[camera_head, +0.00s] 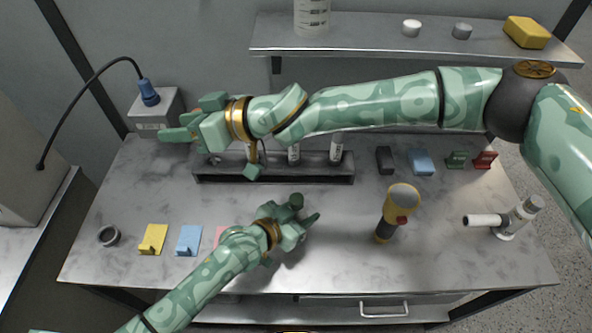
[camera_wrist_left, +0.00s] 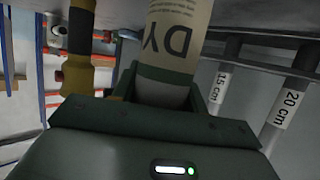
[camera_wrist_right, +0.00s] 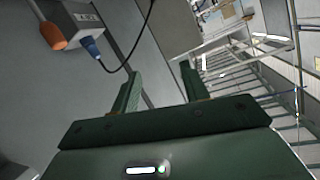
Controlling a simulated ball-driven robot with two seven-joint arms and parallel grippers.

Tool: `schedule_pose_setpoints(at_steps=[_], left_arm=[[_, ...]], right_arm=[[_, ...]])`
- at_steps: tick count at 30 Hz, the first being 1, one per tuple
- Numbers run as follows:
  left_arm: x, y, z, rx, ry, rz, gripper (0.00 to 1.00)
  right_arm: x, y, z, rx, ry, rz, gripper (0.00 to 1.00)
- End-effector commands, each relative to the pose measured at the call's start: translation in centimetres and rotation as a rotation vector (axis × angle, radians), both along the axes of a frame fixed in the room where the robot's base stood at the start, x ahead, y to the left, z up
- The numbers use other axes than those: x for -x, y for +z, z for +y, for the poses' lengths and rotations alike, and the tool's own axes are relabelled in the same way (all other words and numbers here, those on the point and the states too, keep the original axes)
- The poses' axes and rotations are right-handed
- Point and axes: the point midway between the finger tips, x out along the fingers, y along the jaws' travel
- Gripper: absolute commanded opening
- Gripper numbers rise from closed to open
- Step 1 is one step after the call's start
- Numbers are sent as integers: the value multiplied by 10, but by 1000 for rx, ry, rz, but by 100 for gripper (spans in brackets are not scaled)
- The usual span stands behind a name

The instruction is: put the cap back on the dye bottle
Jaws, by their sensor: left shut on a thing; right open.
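My left gripper (camera_head: 306,212) is low over the middle of the table, its fingers pointing right. In the left wrist view it is shut on the dye bottle (camera_wrist_left: 180,40), whose beige label reads "DY". A pale section of the bottle (camera_wrist_left: 163,94) lies between the fingers, and its other end runs out of the picture. In the head view the hand hides the bottle. A small white cylinder (camera_head: 411,28) and a grey one (camera_head: 462,31) stand on the shelf; I cannot tell whether either is the cap.
The dark rack (camera_head: 272,172) holds labelled tubes (camera_head: 336,148). A yellow handheld tool (camera_head: 390,217) stands right of my left gripper. A grey box with a blue plug (camera_head: 149,92) is at back left.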

Motion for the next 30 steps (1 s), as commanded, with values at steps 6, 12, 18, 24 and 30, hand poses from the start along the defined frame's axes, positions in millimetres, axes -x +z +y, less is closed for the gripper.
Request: schedule_pose_setpoints(at_steps=[6,12,18,24,30], left_arm=[[0,0,0,1,0,-1,0],[0,0,0,1,0,-1,0],[0,0,0,1,0,-1,0],[0,0,0,1,0,-1,0],[0,0,0,1,0,-1,0]], right_arm=[[59,13,0,-4,567,-904,45],[93,-20,-30,-12,1124,-1756,45],[82,-65,-78,-101,1764,-2439,45],[43,-91,-131,294,-1684,1851,45],[18,-98,-174,563,-1512,1313,45]])
